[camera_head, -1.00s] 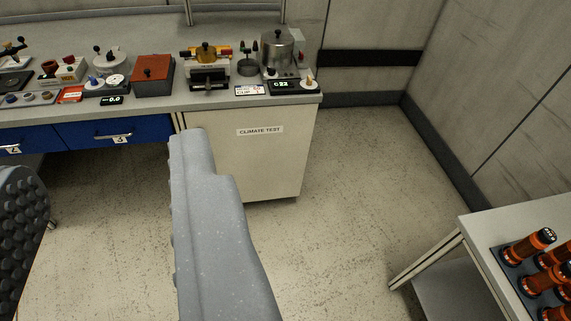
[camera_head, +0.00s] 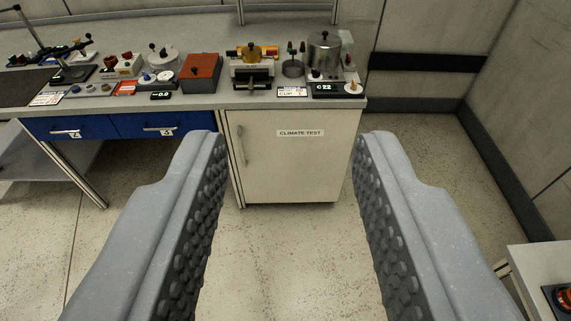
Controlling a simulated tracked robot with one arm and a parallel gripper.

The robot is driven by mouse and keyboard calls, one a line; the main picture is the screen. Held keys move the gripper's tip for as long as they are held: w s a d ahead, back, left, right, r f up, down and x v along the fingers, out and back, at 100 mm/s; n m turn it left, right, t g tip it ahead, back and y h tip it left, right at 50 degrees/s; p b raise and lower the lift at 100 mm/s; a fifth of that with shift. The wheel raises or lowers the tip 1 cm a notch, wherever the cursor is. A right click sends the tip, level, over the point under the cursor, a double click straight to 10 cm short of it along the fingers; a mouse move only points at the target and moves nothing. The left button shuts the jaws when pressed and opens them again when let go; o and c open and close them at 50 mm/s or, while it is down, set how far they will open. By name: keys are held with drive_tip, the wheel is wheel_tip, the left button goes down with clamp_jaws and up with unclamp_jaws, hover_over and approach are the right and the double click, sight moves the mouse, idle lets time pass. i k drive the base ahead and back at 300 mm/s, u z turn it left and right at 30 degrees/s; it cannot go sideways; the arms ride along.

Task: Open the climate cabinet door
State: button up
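The climate cabinet door (camera_head: 290,165) is a pale cream panel under the right end of the workbench. It carries a "CLIMATE TEST" label (camera_head: 300,133) and looks shut. A vertical handle (camera_head: 241,146) sits near its left edge. My gripper (camera_head: 288,150) is open and empty, with its two grey studded fingers wide apart. The door and its handle show between the fingers, some way beyond the tips. I see no contact with the handle.
The workbench top (camera_head: 215,107) holds several devices, including a red-brown box (camera_head: 201,73) and a metal pot (camera_head: 324,55). Blue drawers (camera_head: 162,124) are left of the cabinet. A side table (camera_head: 535,262) stands at lower right. The floor (camera_head: 290,260) before the cabinet is clear.

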sight(282, 155)
drive_tip(key=i, duration=0.85)
drive_tip(key=u, duration=0.05)
drive_tip(key=k, duration=1)
drive_tip(key=u, duration=0.8)
drive_tip(key=i, duration=1.5)
drive_tip(key=z, duration=1.3)
